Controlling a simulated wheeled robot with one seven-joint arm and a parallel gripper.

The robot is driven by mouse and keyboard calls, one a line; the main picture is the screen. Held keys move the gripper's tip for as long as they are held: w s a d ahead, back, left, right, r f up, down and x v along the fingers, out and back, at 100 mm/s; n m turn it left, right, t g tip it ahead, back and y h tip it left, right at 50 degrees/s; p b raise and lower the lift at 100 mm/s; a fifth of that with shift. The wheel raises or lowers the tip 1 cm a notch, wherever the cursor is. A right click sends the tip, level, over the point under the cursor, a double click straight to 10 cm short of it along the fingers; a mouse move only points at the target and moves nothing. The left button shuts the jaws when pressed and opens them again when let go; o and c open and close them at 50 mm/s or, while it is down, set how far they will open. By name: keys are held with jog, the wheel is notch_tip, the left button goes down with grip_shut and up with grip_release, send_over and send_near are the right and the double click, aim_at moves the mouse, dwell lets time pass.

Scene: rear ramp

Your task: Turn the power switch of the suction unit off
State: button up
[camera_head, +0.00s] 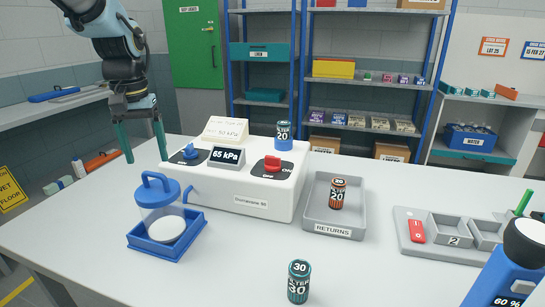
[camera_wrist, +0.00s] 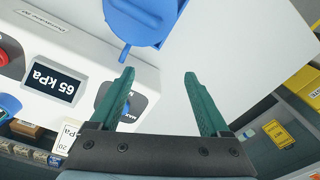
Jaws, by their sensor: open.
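The suction unit (camera_head: 240,200) is a white box on the table with a display reading 65 kPa (camera_head: 226,156). Its red switch knob (camera_head: 272,163) sits on a dark plate at the right, with what looks like an ON mark beside it. A blue knob (camera_head: 190,152) sits on another dark plate at the left. In the wrist view the red knob (camera_wrist: 4,58) is at the left edge, partly cut off. My gripper (camera_head: 140,140) is open and empty, with green fingers, up and left of the unit, away from the red knob. It also shows in the wrist view (camera_wrist: 159,78).
A clear jar with blue lid (camera_head: 158,190) stands on a blue base in front of the unit. A teal-and-blue can (camera_head: 283,135) stands at the unit's back right. A grey RETURNS tray (camera_head: 318,220) holding a can is right of it. Another can (camera_head: 299,282) stands in front.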

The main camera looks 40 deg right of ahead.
jog(key=s+d+r+m, duration=0.1)
jog(key=s+d, duration=0.1)
jog(key=d, duration=0.2)
jog(key=s+d+r+m, duration=0.1)
jog(key=s+d, duration=0.1)
jog(key=d, duration=0.3)
jog(key=s+d+r, duration=0.1)
jog(key=s+d, duration=0.1)
jog(key=d, duration=0.3)
jog(key=shift+s+r+m+b, duration=0.1)
jog(key=shift+r+m+b, duration=0.2)
jog(key=shift+m, duration=0.1)
notch_tip(320, 180, up, 4)
jog(key=m, duration=0.2)
send_over(273, 156)
jog(key=shift+g, duration=0.3)
notch_tip(273, 156, down, 11)
jog(key=shift+r+p, duration=0.15)
jog(key=shift+p, duration=0.65)
grip_shut()
